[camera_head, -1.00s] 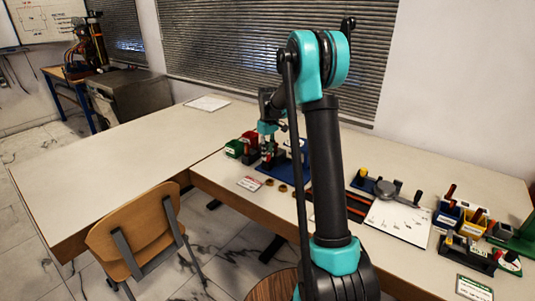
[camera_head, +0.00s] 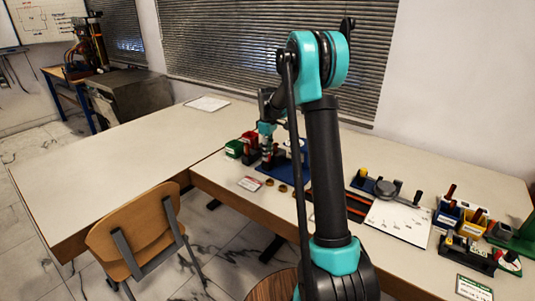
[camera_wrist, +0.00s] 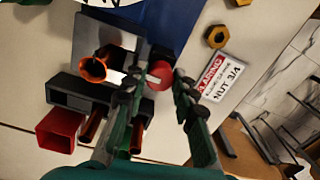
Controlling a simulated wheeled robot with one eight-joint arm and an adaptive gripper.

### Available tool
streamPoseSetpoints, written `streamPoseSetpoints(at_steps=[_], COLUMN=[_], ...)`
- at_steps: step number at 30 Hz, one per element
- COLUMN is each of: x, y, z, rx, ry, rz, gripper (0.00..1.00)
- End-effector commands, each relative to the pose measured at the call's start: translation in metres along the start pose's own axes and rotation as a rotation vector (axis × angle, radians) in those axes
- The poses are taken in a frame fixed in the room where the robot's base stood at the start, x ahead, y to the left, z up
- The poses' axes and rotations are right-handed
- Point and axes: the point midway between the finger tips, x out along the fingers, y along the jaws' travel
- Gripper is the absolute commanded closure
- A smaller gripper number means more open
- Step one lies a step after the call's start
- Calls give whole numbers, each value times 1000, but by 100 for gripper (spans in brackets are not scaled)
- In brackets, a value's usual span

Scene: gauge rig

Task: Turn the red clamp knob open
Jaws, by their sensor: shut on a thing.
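The red clamp knob (camera_wrist: 160,73) shows in the wrist view as a round red disc with a pale bar across its left part. It lies between the two fingertips of my gripper (camera_wrist: 161,82), which is shut on it. The fingers hide parts of its sides. A grey metal block (camera_wrist: 103,45) of the rig stands to the left of the knob, on a blue base (camera_wrist: 170,18). In the head view my gripper (camera_head: 267,148) is at the rig at the far side of the table, too small there to show the knob clearly.
Brass nuts (camera_wrist: 216,36) and a label card (camera_wrist: 223,78) lie to the right. The left table (camera_head: 120,160) is mostly clear.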

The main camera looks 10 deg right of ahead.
Motion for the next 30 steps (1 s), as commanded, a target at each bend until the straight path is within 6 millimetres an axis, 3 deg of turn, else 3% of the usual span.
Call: streamPoseSetpoints(at_steps=[2,3,8,20,30], x=[0,0,0,0,0], y=[1,1,0,0,0], z=[0,0,0,0,1], rx=[0,0,0,21,310], ry=[1,1,0,0,7], rz=[1,1,1,0,0], gripper=[100,72,52,52,52])
